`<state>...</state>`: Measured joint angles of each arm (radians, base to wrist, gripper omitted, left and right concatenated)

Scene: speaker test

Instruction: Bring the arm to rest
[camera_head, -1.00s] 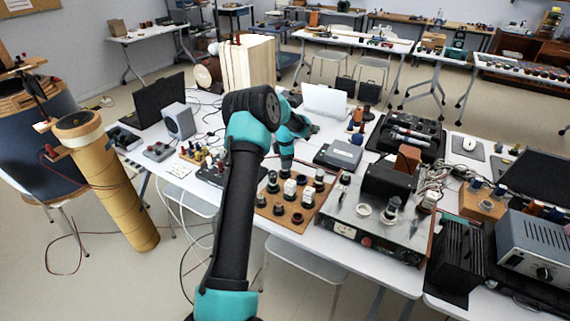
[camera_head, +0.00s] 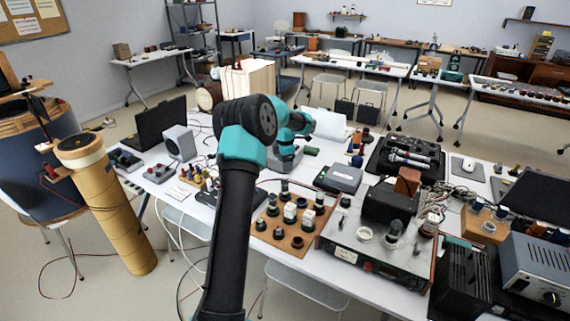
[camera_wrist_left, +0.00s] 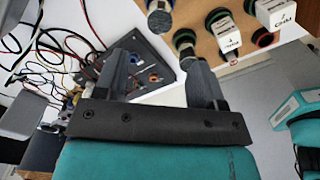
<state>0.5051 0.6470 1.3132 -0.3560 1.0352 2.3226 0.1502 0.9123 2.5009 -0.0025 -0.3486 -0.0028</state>
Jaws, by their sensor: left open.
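My left arm rises from the bottom of the head view, bends at a teal and black elbow, and reaches over the table (camera_head: 345,283). My left gripper (camera_head: 284,164) is at its far end, partly hidden and small there, behind the wooden knob board (camera_head: 292,240). In the left wrist view, my left gripper (camera_wrist_left: 160,62) has its two dark fingers apart. I see nothing held between them. A grey box with coloured sockets (camera_wrist_left: 148,68) shows beyond the fingers, and the knob board (camera_wrist_left: 208,22) lies past the right finger. My right gripper is not in view.
A grey speaker (camera_head: 180,143) and a black laptop (camera_head: 160,130) stand left of the arm. A metal device with tubes (camera_head: 380,246) is to the right. A tall cardboard tube (camera_head: 110,205) stands at the left. The table is crowded.

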